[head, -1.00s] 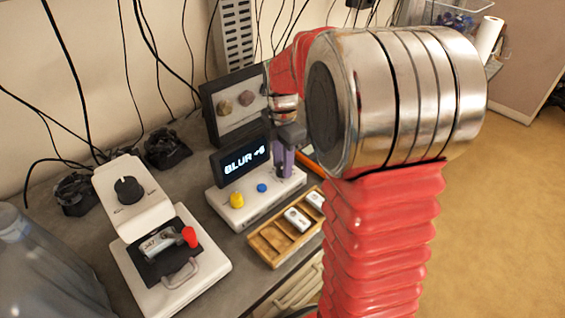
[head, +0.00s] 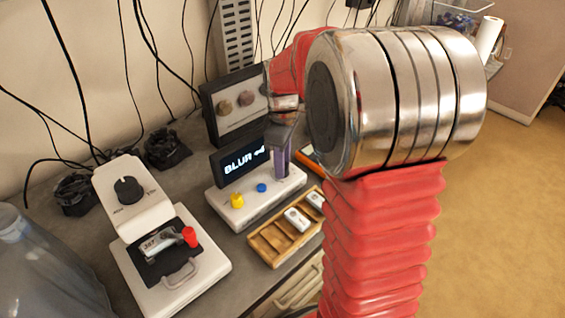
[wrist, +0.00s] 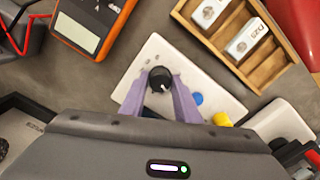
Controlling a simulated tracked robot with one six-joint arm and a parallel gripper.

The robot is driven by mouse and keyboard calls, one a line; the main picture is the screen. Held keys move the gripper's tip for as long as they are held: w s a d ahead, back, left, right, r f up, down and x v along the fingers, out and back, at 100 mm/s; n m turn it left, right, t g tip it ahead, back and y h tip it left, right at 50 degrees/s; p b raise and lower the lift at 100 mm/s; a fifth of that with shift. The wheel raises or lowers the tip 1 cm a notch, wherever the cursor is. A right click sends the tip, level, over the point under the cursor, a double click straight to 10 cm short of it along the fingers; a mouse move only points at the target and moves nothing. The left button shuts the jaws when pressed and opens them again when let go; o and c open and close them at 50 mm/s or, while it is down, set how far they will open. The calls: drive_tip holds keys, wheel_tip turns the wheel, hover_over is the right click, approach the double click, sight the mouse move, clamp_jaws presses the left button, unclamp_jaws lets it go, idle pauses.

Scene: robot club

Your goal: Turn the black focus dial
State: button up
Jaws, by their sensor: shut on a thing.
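The black focus dial (wrist: 160,79) is on a white box (wrist: 139,57) and has a white pointer line. My gripper (wrist: 160,86) comes down over it, its two purple fingers shut on the dial from both sides. In the head view my gripper (head: 281,162) stands at the box's right end and hides the dial. The box's dark screen (head: 239,161) shows BLUR and what looks like +4. A yellow knob (head: 237,200) and a blue button (head: 261,188) are on the box's front.
A wooden tray (head: 262,246) with white labelled blocks lies in front of the box. At left a white device (head: 150,282) has another black dial (head: 128,190) and a red knob (head: 190,236). An orange-edged meter (wrist: 84,25) lies close beside the box.

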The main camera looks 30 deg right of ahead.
drive_tip(key=m, duration=1.3)
drive_tip(key=shift+m, duration=0.3)
drive_tip(key=m, duration=0.5)
drive_tip(key=shift+m, duration=2.5)
drive_tip(key=shift+w, duration=0.1)
drive_tip(key=o, duration=1)
drive_tip(key=shift+r, duration=0.1)
wheel_tip(320, 180, up, 14)
drive_tip(key=shift+f, duration=0.2)
